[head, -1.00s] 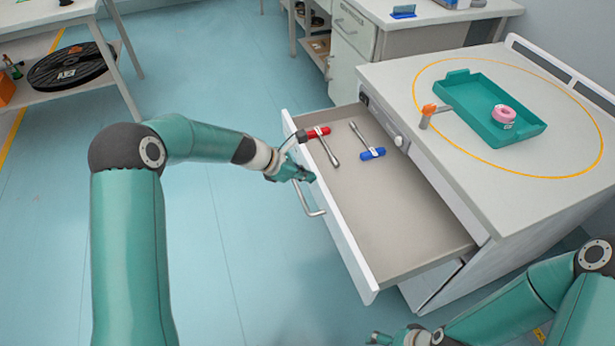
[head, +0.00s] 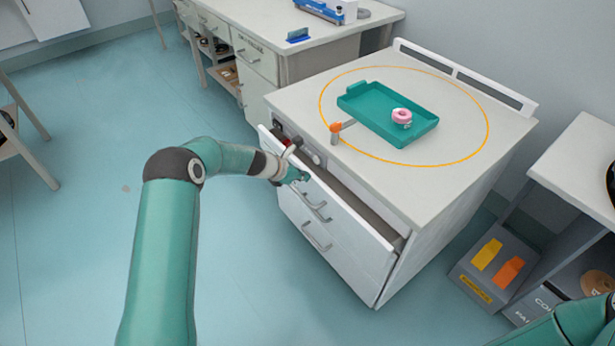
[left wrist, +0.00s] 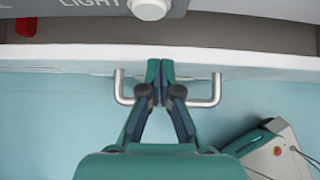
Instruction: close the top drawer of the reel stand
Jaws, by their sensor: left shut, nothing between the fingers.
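The reel stand (head: 450,190) has a pale top and white drawers. Its top drawer (head: 352,230) stands partly open, with a narrow strip of its inside showing. My left gripper (head: 302,177) is shut and empty, its fingertips at the drawer's front panel by the bar handle (head: 313,207). In the left wrist view the closed fingertips (left wrist: 160,68) are at the white front panel (left wrist: 70,57), between the two ends of the handle (left wrist: 214,90). Whether they press on the panel is hard to tell. My right gripper is out of view.
A teal tray (head: 375,130) with a pink ring (head: 401,116) sits on the stand inside a yellow circle. An orange-headed fitting (head: 336,128) is at the top's near edge. A shelf unit (head: 577,170) stands at right.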

